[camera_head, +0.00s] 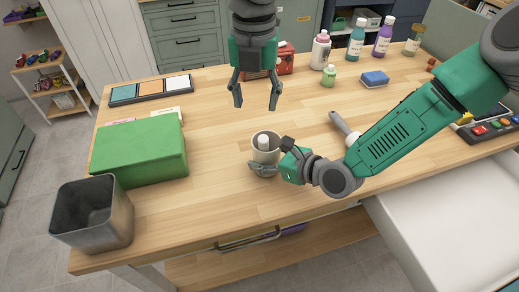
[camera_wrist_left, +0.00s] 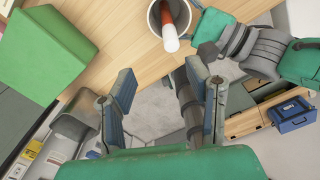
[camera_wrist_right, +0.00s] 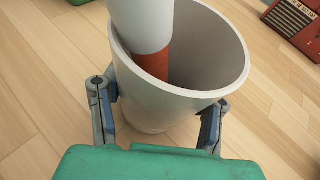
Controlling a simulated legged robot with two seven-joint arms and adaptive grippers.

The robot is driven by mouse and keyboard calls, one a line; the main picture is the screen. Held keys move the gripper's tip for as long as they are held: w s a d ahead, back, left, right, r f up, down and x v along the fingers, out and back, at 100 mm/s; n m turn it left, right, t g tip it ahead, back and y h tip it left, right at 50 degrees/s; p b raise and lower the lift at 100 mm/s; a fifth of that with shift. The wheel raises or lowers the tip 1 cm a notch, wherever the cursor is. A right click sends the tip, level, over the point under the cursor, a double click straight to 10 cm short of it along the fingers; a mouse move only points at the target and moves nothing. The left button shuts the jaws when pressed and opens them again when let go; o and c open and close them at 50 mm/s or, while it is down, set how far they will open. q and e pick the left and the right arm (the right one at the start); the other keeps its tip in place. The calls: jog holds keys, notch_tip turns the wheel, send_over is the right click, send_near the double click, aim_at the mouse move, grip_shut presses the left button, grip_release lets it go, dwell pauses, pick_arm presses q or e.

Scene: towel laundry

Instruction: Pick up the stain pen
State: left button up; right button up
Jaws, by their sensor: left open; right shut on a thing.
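The stain pen (camera_head: 264,142) has a white end and an orange-red section. It stands in a white cup (camera_head: 267,157) near the middle of the table. My right gripper (camera_head: 269,164) is shut on the cup; the right wrist view shows its fingers on either side of the cup (camera_wrist_right: 150,110), with the pen (camera_wrist_right: 143,25) leaning on the rim. My left gripper (camera_head: 256,105) is open and empty, beyond the cup in the head view. In the left wrist view the pen (camera_wrist_left: 169,32) sticks out of the cup, ahead of the open fingers. The pen's lower end is hidden.
A green box (camera_head: 140,153) and a metal bin (camera_head: 92,213) stand at the left. Several bottles (camera_head: 355,40), a blue sponge (camera_head: 375,79) and a red box (camera_head: 284,62) are at the back. A brush (camera_head: 343,126) lies near my right arm. An open drawer (camera_head: 440,220) is at the right.

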aim_at(261, 142)
pick_arm(q)
jog(key=f, duration=0.4)
jog(key=d+f, duration=0.1)
jog(key=f, duration=0.1)
jog(key=shift+f, duration=0.3)
notch_tip(261, 142, down, 5)
jog(key=shift+s+d+f, duration=0.1)
jog(key=c, duration=1)
